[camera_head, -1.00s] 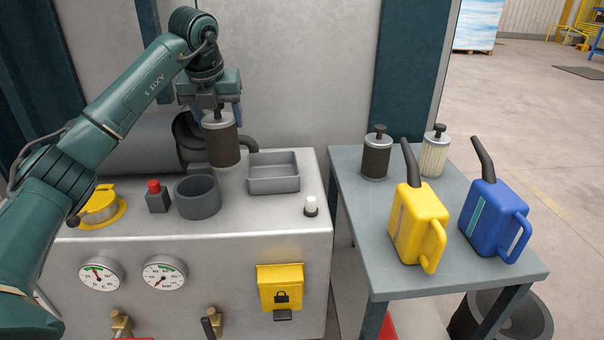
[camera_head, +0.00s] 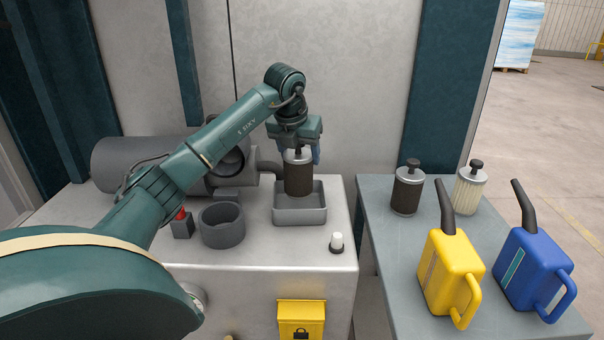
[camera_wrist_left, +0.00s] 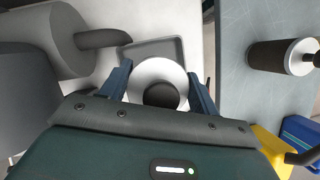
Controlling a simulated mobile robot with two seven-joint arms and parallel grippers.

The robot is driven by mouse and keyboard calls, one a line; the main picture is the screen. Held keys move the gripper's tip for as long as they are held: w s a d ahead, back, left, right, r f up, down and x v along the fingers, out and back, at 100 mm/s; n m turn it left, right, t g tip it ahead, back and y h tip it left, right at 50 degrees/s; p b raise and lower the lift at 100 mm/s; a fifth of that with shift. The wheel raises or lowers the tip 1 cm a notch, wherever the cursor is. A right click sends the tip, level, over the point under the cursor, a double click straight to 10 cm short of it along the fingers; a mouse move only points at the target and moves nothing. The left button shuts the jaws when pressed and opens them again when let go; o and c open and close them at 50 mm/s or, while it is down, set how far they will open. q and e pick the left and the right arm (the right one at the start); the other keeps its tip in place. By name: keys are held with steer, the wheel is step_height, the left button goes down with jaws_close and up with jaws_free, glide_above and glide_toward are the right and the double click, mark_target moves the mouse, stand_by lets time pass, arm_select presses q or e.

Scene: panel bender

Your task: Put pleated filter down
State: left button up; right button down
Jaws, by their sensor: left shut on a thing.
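The dark brown filter (camera_head: 298,178) with a grey cap and dark knob hangs upright from my left gripper (camera_head: 298,150). My right gripper is not in view.
A grey ring-shaped cup (camera_head: 222,232), a red button (camera_head: 181,214) and a white-capped knob (camera_head: 337,242) stand near the tray. On the side table (camera_head: 388,240) stand another dark filter (camera_head: 406,192), a pale pleated filter (camera_head: 468,192), a yellow can (camera_head: 450,270) and a blue can (camera_head: 533,270).

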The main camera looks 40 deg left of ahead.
mark_target(299, 166)
arm_select(q)
step_height(299, 166, down, 4)
steer(key=shift+r, duration=0.25)
steer(key=shift+f, duration=0.45)
steer(key=shift+f, duration=0.2)
steer(key=o, duration=1.4)
steer(key=shift+r, duration=0.1)
steer(key=shift+r, duration=0.2)
steer(key=shift+s+d+r, duration=0.1)
steer(key=shift+r, duration=0.25)
steer(key=v, duration=1.1)
